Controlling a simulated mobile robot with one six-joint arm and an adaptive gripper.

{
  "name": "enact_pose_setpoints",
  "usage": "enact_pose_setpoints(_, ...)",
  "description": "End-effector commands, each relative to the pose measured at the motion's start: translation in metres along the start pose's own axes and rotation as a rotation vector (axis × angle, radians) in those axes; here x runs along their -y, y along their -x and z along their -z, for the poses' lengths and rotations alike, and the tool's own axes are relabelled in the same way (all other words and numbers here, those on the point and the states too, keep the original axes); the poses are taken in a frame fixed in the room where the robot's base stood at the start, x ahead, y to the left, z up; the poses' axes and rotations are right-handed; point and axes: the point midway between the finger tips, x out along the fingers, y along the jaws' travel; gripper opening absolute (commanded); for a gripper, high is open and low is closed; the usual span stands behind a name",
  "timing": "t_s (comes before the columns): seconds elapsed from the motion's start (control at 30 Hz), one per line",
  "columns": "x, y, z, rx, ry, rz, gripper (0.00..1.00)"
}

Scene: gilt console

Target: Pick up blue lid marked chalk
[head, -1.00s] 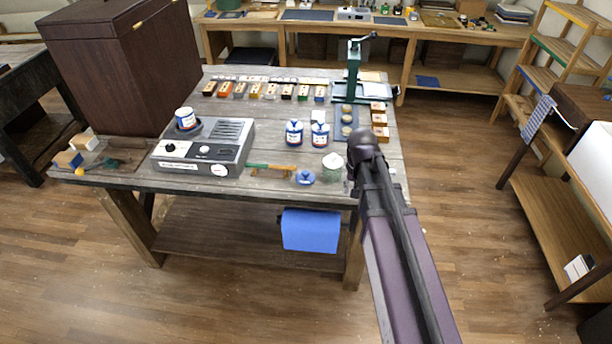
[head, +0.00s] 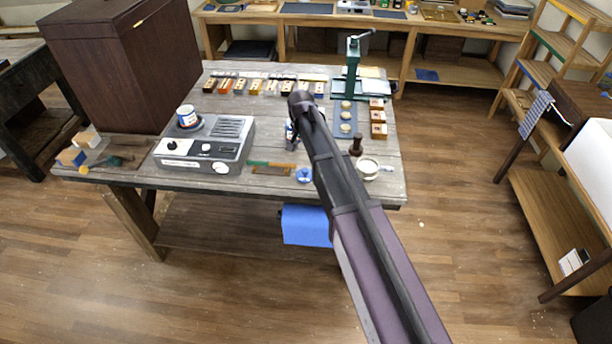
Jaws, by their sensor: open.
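A small round blue lid (head: 304,174) with a knob lies on the grey wooden table (head: 220,188) near its front edge, just left of my forearm. Any marking on it is too small to read. A blue-and-white jar (head: 289,131) behind it is mostly covered by my arm. My arm reaches in from the lower right, its end over the table's middle. My gripper (head: 294,144) is mostly hidden behind the arm; only a dark bit shows beside the jar, behind the lid. It is open, and I see nothing held.
A grey device (head: 205,150) with a blue-and-white cup (head: 187,117) stands at left. A strip tool (head: 270,167) lies left of the lid. A white pan (head: 368,168) and brown stamp (head: 356,146) are at right. A green press (head: 352,68) stands behind.

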Motion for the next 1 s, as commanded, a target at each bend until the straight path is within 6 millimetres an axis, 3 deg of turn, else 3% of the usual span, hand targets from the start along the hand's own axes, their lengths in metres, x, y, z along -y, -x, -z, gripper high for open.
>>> enact_pose_setpoints(1.0, 0.001, -0.07, -0.001, 0.0, 0.002, 0.0, 0.57)
